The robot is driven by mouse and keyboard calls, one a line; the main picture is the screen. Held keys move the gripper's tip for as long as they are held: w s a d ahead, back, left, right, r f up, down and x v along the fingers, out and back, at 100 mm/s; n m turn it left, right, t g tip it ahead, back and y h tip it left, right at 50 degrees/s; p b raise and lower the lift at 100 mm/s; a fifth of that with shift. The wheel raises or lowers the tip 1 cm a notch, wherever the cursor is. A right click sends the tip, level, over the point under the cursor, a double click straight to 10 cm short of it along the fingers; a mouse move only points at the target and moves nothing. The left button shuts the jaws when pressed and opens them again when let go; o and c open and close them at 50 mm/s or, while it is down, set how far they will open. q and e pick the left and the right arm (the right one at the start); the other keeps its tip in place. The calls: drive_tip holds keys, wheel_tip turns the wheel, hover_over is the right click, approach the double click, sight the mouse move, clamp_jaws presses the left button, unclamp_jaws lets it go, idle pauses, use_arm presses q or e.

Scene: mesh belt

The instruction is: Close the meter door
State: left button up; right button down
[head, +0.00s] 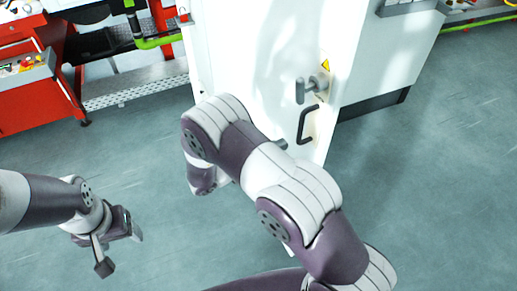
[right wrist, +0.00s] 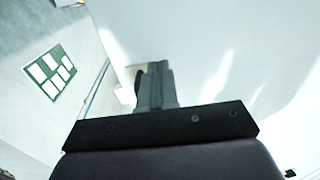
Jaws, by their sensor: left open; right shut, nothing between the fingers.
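The white meter door (head: 270,60) stands in front of me in the head view, with a grey lever (head: 301,91), a dark bar handle (head: 307,125) and a yellow warning triangle near its right edge. It appears swung out from the white cabinet body (head: 394,55) behind it; the exact angle is unclear. My right arm crosses in front of its lower part, and the right gripper is hidden in the head view. In the right wrist view my right gripper (right wrist: 155,85) is shut and empty, pointing along a white surface; contact cannot be told. My left gripper (head: 120,251) is open and empty, low at left.
A red tool cart (head: 35,100) stands at the far left. A grey mesh belt (head: 135,88) and green pipe (head: 150,42) are behind the door's left side. The grey-green floor is clear at right and lower left. A green notice board (right wrist: 50,73) shows on a wall.

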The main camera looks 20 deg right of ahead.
sight(292, 140)
drive_tip(key=shift+w+d+p, duration=0.2)
drive_tip(key=shift+d+p, duration=0.15)
drive_tip(key=shift+d, duration=0.85)
drive_tip(key=shift+w+d+p, duration=0.2)
drive_tip(key=shift+d+p, duration=0.1)
drive_tip(key=shift+d, duration=0.9)
